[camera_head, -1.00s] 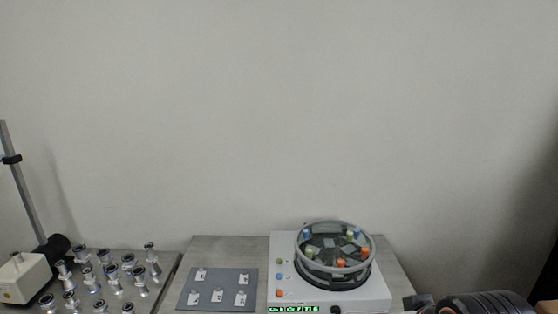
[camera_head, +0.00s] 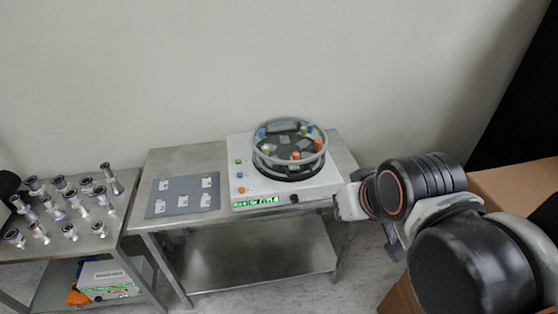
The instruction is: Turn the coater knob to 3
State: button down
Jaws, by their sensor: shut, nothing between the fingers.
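The coater (camera_head: 236,180) is a white box on a metal table, with a round clear-walled bowl (camera_head: 290,150) on top holding a dark disc and small coloured pieces. Its front has a green lit display (camera_head: 256,202) and a small black knob (camera_head: 294,198) to the right of it. The knob's setting is too small to read. My arm comes in from the lower right. A dark part that looks like my gripper (camera_head: 393,243) hangs below the arm, right of the coater and apart from it. It is shut and empty; its fingertips are hard to make out.
A grey plate (camera_head: 183,195) with several small labelled pieces lies left of the coater. A left table holds several metal fittings (camera_head: 60,184). A box with a green display (camera_head: 103,278) sits on its lower shelf. Cardboard (camera_head: 510,185) stands at the right. The wall is behind.

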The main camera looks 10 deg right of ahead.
aim_at(294, 198)
jog(key=k+l, duration=0.5)
jog(key=l, duration=0.2)
jog(key=k+l, duration=0.5)
jog(key=l, duration=0.2)
jog(key=u, duration=0.05)
